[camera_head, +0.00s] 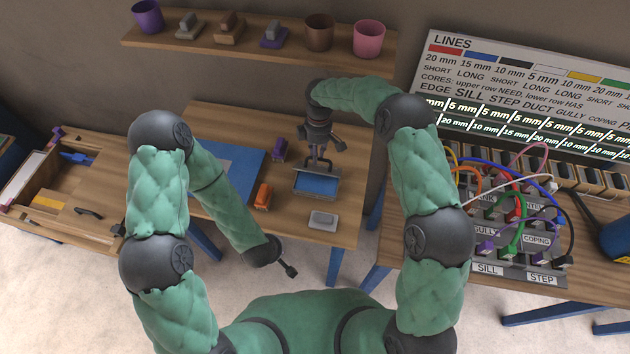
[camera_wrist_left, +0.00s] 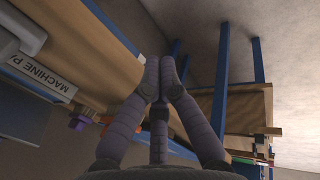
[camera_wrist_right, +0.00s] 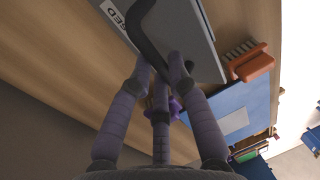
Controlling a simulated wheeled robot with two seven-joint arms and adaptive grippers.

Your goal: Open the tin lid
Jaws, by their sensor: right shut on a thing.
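The tin (camera_head: 316,184) is a shallow grey box with blue showing inside its rim, on the middle table in the head view. My right gripper (camera_head: 319,163) is above its back edge, pointing down. In the right wrist view, the right gripper (camera_wrist_right: 160,68) is shut on a dark curved handle (camera_wrist_right: 149,28) beside a grey panel (camera_wrist_right: 190,35) with a cut-off label. How far the lid is raised is hard to tell. My left gripper (camera_head: 289,270) is low at the table's front, away from the tin. In the left wrist view, its fingers (camera_wrist_left: 161,75) are together and empty.
An orange object (camera_head: 263,196) and a purple one (camera_head: 279,150) stand left of the tin. A light grey block (camera_head: 323,219) lies in front. A blue mat (camera_head: 233,165) is at left. A cable panel (camera_head: 515,235) stands on the right table. A shelf (camera_head: 275,39) hangs behind.

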